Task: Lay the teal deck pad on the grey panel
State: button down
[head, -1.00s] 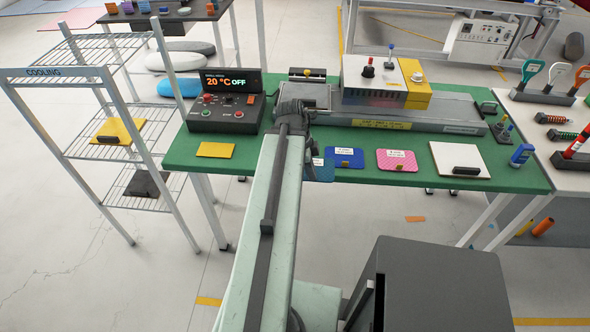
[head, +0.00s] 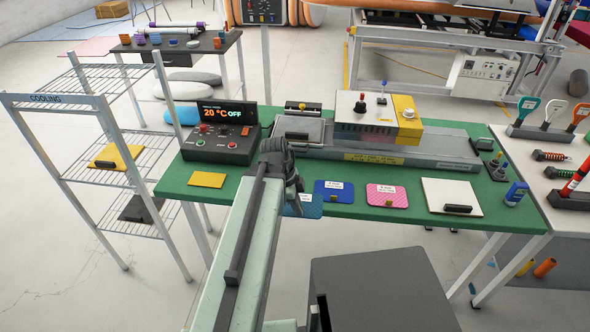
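The teal deck pad (head: 309,207) lies on the green table near its front edge. My arm hides its left part, and a white label shows on it. A grey panel (head: 312,128) with a dark handle lies at the left end of the long grey machine. A darker grey panel (head: 140,207) sits on the lower shelf of the cooling rack. My gripper (head: 280,168) is above the table, left of and beyond the visible part of the pad. Its fingers are hidden by the wrist, so I cannot tell whether it is open or holds anything.
A blue pad (head: 333,186), a pink pad (head: 387,202) and a white panel (head: 450,190) lie to the right. A yellow sheet (head: 207,180) lies on the left. The control box (head: 222,145) reads 20 °C OFF. The wire rack (head: 98,101) stands left of the table.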

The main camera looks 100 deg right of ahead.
aim_at(300, 127)
jog(key=u, duration=0.05)
jog(key=k, duration=0.95)
jog(key=z, duration=0.05)
